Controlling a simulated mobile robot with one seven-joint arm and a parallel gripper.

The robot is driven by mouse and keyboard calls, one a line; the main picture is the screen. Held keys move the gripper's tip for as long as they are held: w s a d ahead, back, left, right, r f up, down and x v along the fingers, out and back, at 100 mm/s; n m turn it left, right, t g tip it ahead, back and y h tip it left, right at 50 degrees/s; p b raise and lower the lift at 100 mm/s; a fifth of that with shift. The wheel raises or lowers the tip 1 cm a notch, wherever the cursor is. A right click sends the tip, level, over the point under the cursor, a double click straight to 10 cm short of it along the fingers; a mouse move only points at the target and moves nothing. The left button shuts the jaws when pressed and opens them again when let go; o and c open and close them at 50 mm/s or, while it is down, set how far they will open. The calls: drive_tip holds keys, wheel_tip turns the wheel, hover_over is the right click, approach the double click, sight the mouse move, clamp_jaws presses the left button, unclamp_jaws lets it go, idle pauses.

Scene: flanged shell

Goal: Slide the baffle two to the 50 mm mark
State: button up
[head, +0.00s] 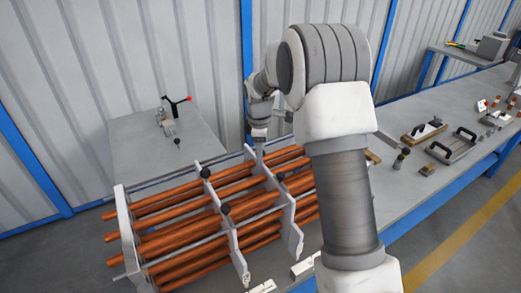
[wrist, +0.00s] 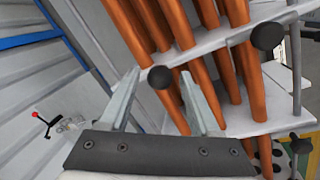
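A bundle of copper-coloured tubes (head: 180,210) runs through upright pale plates. One baffle (head: 236,250) with black knobs stands mid-bundle. Another baffle (head: 291,228) with a black knob (head: 281,177) stands to its right, partly near my arm. I cannot tell which is baffle two. My gripper (head: 259,147) is at the far upper edge of the right-hand baffle. In the wrist view my gripper (wrist: 160,74) has its fingers wide apart, with a black knob (wrist: 160,78) on a baffle edge (wrist: 215,47) showing between the tips. Contact cannot be told. No mark is readable.
A pale end plate (head: 126,235) closes the left of the bundle. White blocks (head: 303,265) lie at the front edge. A tool with a red-tipped lever (head: 170,120) stands on a grey side table (head: 135,150). Fixtures with black handles (head: 455,146) sit on the bench at right.

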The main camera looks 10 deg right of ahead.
clamp_jaws()
idle(1.2)
